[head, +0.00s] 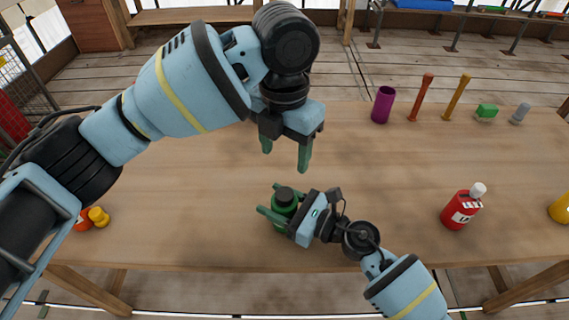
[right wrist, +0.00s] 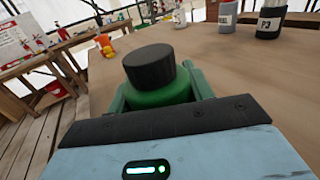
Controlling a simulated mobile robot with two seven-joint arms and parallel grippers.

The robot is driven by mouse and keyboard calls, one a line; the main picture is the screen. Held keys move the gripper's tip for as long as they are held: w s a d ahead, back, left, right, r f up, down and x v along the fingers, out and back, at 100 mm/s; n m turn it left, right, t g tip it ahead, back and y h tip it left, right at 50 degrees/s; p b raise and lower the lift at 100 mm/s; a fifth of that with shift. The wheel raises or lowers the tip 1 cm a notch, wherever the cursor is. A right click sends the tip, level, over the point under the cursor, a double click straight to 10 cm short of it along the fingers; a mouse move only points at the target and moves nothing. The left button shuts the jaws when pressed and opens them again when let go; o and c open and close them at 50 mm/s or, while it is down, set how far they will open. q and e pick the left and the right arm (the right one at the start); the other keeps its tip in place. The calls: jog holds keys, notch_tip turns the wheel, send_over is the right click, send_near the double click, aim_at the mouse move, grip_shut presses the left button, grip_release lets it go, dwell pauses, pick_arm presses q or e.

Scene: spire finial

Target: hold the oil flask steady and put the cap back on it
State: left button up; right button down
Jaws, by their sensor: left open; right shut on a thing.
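The oil flask is a green bottle (head: 285,201) near the table's front edge, upright. A black cap (head: 285,193) sits on its top; in the right wrist view the cap (right wrist: 150,67) looks level on the green shoulder (right wrist: 162,98). I cannot tell whether it is screwed down. My right gripper (head: 269,199) is shut on the flask, its fingers on either side of the body below the cap. My left gripper (head: 286,158) is open and empty, pointing down above and behind the flask, apart from the cap. The flask's lower body is mostly hidden by my right gripper.
A red bottle with a white cap (head: 460,210) stands to the right on the table (head: 180,235). A yellow-orange item (head: 98,217) lies left.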

pick_arm(q)
jog(key=shift+r, duration=0.45)
pick_arm(e)
jog(key=c, duration=0.5)
grip_release()
jog(key=b+v, duration=0.1)
jog(key=v, duration=0.5)
jog(key=shift+s+d+f, duration=0.15)
jog(key=shift+d, duration=0.15)
pick_arm(q)
jog(key=shift+f, duration=1.25)
pick_arm(e)
jog(key=shift+s+d, duration=0.3)
jog(key=shift+d, duration=0.2)
